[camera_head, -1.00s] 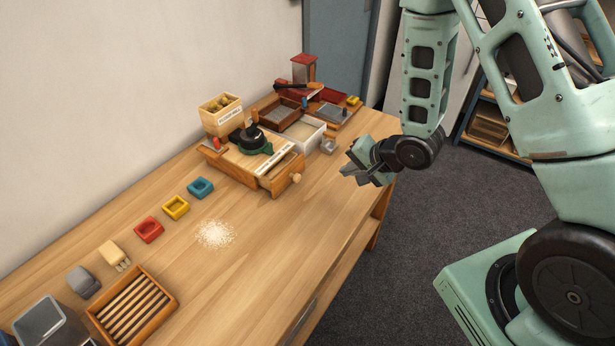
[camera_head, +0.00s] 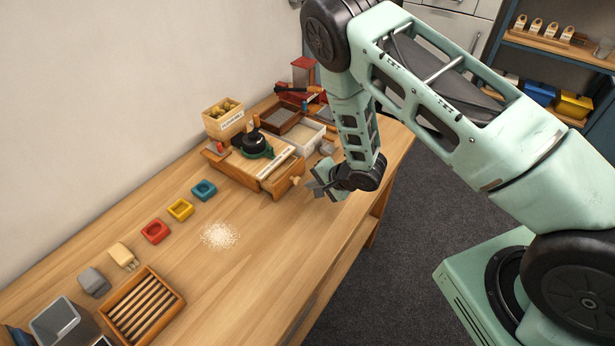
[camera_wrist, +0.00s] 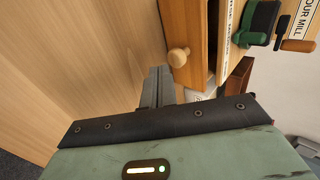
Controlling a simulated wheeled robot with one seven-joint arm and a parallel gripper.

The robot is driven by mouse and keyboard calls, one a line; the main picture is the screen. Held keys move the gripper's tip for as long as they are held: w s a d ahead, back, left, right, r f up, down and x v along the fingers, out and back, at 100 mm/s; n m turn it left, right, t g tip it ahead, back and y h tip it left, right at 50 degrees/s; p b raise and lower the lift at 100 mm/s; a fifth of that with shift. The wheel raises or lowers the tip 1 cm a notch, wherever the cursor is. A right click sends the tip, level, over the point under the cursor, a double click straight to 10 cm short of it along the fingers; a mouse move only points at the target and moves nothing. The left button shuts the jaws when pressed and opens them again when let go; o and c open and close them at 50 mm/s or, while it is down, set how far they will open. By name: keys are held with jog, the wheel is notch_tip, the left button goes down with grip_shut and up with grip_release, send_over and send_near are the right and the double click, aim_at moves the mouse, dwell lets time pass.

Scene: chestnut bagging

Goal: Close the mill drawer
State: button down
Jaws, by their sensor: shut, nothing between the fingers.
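The wooden mill (camera_head: 254,160) stands on the table near the wall, with a green and black grinder on top. Its drawer (camera_head: 285,180) is pulled partly out towards the table's front. The drawer's round wooden knob (camera_head: 296,181) faces my gripper. In the wrist view the knob (camera_wrist: 178,57) is just beyond my fingertips, and the drawer front (camera_wrist: 190,25) is beside it. My gripper (camera_head: 313,190) is shut and empty, low over the table, close in front of the knob. It also shows in the wrist view (camera_wrist: 157,72). I cannot tell whether the fingertips touch the knob.
A wooden crate (camera_head: 226,126) and a white tray (camera_head: 323,131) stand behind the mill. Small blue (camera_head: 203,190), yellow (camera_head: 180,209) and red (camera_head: 156,231) trays line the left. White powder (camera_head: 219,236) lies on the table.

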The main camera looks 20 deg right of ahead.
aim_at(290, 173)
jog(key=shift+w+a+p, duration=0.3)
jog(key=shift+w+a, duration=0.3)
jog(key=shift+w, duration=0.2)
jog(key=shift+w+f, duration=0.1)
jog(key=shift+f, duration=0.05)
jog(key=shift+w+a+f+b, duration=0.2)
jog(key=shift+w+a+b, duration=0.25)
jog(key=shift+b, duration=0.4)
jog(key=w+a+b, duration=0.2)
jog(key=w, duration=0.1)
jog(key=shift+w+a+r, duration=0.2)
jog(key=shift+w, duration=0.1)
jog(key=shift+w+a+r, duration=0.1)
jog(key=shift+r, duration=0.15)
